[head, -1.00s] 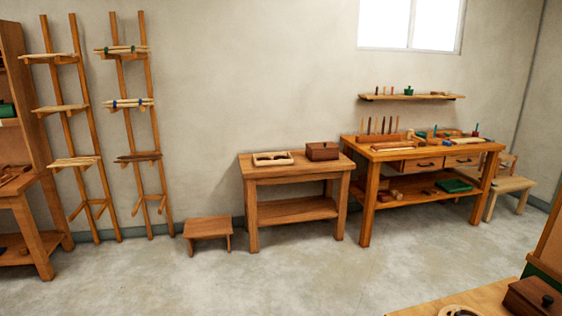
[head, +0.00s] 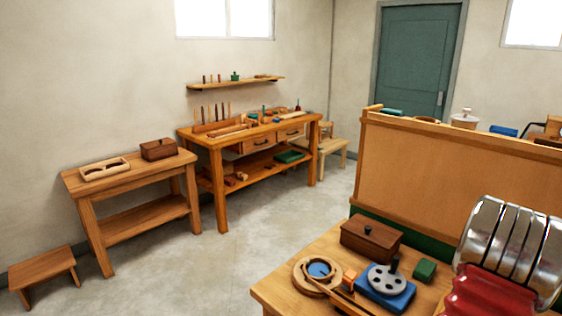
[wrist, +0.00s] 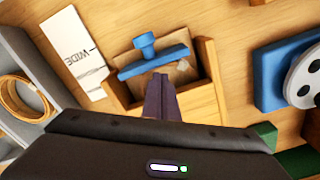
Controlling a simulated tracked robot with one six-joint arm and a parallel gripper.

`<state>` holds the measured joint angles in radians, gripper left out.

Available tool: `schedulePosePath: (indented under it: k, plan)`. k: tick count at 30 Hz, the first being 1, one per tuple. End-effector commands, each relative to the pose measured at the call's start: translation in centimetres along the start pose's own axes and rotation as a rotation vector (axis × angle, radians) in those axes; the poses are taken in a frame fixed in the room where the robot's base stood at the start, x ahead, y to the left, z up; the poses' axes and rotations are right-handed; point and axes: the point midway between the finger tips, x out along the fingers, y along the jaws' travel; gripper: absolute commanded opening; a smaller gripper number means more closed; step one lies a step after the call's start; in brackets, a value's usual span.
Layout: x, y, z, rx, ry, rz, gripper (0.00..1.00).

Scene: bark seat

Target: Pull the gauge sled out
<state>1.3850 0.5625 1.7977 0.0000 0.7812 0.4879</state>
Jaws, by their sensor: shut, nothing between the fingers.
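In the wrist view, a blue piece with a round upright knob (wrist: 146,42) sits across a light wooden holder (wrist: 205,85). It looks like the gauge sled, but I cannot be sure. My gripper (wrist: 160,80) shows as dark fingers, shut and empty, with their tips over the holder's opening just below the blue bar. I cannot tell whether they touch it. The fingers hide part of the holder's inside. In the head view, neither the gripper nor the blue knobbed piece can be made out.
A white card marked "WIDE" (wrist: 74,52) lies left of the holder, with a grey tray (wrist: 35,75) holding a wooden ring further left. A blue block (head: 386,290) with a pale holed disc and a lidded brown box (head: 371,240) stand on the near bench. Open floor lies beyond.

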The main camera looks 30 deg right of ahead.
Motion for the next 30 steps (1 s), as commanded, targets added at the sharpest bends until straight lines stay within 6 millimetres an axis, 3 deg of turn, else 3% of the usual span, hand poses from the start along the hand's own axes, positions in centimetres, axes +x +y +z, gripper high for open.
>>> schedulePosePath:
  k: [14,30]
  plan:
    - [1.6,0.0,0.0,0.000,-0.001,0.000,0.00]
    - [2.0,0.5,0.7,0.001,-0.005,0.003,0.00]
